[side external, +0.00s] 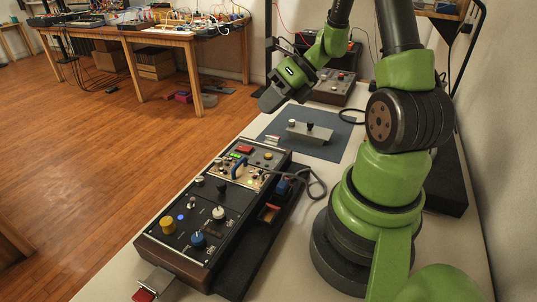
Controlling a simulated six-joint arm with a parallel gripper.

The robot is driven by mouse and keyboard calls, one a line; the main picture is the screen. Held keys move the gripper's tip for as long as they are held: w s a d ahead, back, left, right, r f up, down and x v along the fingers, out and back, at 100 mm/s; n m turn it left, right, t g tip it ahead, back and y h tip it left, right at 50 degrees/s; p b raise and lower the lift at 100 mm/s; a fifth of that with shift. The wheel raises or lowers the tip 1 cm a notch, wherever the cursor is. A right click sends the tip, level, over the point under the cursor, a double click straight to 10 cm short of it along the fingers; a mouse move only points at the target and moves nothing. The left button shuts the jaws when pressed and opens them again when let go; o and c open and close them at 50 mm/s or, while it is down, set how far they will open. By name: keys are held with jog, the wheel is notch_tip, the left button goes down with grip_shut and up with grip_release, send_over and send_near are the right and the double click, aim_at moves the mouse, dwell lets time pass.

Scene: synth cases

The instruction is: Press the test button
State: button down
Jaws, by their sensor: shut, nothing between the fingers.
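A long dark control panel (200,220) with wooden sides lies on the light table. It carries a yellow knob (168,225), blue and white knobs, small lights and a red rectangular button (244,149) near its far end. Labels are too small to read, so I cannot tell which control is the test button. My gripper (268,98) is shut and empty. It is in the air above and beyond the panel's far end, pointing down and left, apart from everything.
Another knobbed unit (333,88) stands farther back. A dark cable (316,188) loops right of the panel. A red-tipped metal piece (146,292) lies at the front.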

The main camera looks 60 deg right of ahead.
aim_at(269, 153)
jog(key=shift+f, duration=0.1)
jog(key=shift+f, duration=4.3)
jog(key=shift+f, duration=0.1)
jog(key=shift+f, duration=0.3)
jog(key=shift+f, duration=0.35)
jog(key=shift+r, duration=0.8)
jog(key=shift+r, duration=2.5)
